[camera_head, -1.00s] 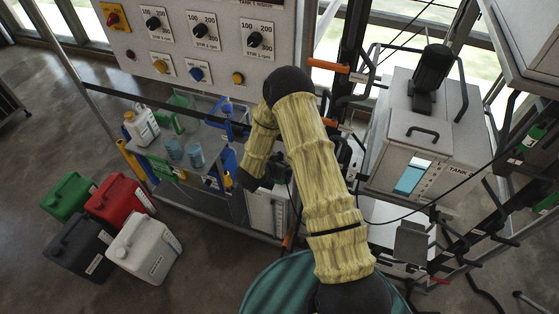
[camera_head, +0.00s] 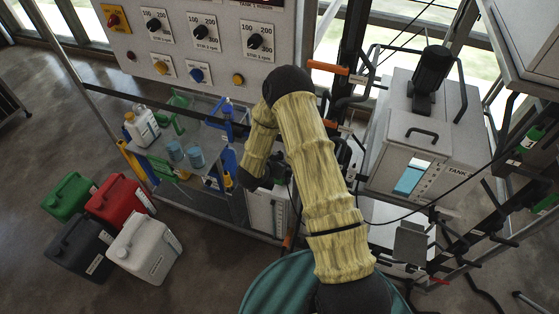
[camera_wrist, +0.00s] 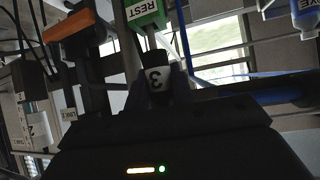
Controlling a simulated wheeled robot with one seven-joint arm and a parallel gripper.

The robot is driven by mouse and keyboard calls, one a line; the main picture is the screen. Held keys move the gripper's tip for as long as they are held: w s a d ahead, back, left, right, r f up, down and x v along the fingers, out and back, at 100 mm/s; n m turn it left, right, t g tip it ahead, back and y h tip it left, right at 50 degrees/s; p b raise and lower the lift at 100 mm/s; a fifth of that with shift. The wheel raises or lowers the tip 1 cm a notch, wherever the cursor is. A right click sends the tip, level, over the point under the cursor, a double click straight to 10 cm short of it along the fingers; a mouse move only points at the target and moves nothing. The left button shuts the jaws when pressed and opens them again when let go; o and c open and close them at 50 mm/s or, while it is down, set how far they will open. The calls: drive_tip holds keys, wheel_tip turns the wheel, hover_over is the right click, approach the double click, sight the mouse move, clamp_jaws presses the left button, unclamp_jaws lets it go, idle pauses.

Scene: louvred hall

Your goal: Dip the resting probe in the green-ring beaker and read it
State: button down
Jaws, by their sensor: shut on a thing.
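In the wrist view my gripper (camera_wrist: 158,90) is shut on a dark probe handle (camera_wrist: 156,74) with a white label marked 3. A green block (camera_wrist: 142,14) lettered REST is just beyond it. I cannot tell whether the probe still touches that rest. In the head view my arm hides the gripper and probe. Two bluish beakers (camera_head: 175,151) (camera_head: 196,157) stand side by side on the cart shelf, left of my arm. No green ring can be made out on either.
A white jug (camera_head: 142,126), green stand (camera_head: 177,112) and blue bottle (camera_head: 228,108) share the cart. A control panel (camera_head: 200,50) rises behind. A tank unit (camera_head: 425,140) stands right. Several jerrycans (camera_head: 143,246) sit on the floor at left.

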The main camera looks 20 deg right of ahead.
drive_tip(key=shift+r+p, duration=4.25)
drive_tip(key=shift+r, duration=1.7)
drive_tip(key=shift+f, duration=0.1)
